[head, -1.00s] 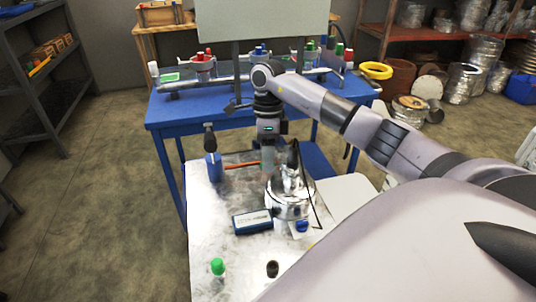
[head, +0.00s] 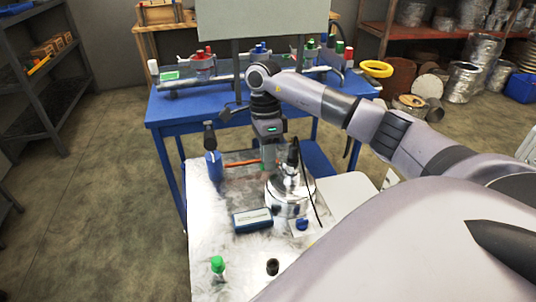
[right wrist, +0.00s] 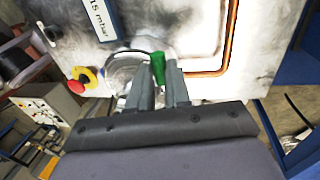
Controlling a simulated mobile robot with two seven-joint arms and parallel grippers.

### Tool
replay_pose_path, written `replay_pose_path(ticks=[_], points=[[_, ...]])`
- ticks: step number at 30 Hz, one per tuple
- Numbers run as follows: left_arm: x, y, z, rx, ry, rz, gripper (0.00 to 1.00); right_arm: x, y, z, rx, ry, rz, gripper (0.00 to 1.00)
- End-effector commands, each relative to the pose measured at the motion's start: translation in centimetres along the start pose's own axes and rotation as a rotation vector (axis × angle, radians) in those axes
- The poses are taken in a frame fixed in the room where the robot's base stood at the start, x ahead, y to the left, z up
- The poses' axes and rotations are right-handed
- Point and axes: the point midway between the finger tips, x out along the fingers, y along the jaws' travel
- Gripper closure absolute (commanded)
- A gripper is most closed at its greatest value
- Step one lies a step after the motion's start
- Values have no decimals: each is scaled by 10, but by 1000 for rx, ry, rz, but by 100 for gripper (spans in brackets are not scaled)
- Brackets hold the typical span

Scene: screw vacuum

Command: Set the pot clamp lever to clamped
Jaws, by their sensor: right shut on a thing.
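The metal pot (head: 288,195) stands on the light worktop, with a dark fitting and a cable on its lid. In the right wrist view, part of its shiny round body (right wrist: 122,70) shows behind the fingers. My right gripper (right wrist: 161,88) is shut on a green handle (right wrist: 158,68), which looks like the clamp lever's grip beside the pot. In the head view, my right gripper (head: 270,150) is at the pot's far left side, and its fingertips are hard to make out. The lever's exact position cannot be told. My left gripper is not in view.
A blue display box (head: 252,220) lies in front of the pot. A blue-based post (head: 213,165) stands at the worktop's left. A green-capped vial (head: 218,266) and a dark cap (head: 272,267) are near the front. A red-yellow knob (right wrist: 84,79) shows in the wrist view.

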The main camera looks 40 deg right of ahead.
Motion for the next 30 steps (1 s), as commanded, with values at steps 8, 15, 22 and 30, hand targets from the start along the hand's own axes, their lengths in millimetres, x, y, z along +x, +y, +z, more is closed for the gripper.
replay_pose_path(ticks=[8, 15, 22, 30], points=[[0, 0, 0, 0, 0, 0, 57, -1, 0, 0, -4, 1, 0, 57], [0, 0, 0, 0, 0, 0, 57, 0, 0, 0, -2, 0, 0, 57], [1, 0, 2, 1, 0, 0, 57, -16, -1, 1, -2, -1, -3, 57], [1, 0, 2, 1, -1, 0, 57, -58, 0, 0, -2, 0, -2, 57]])
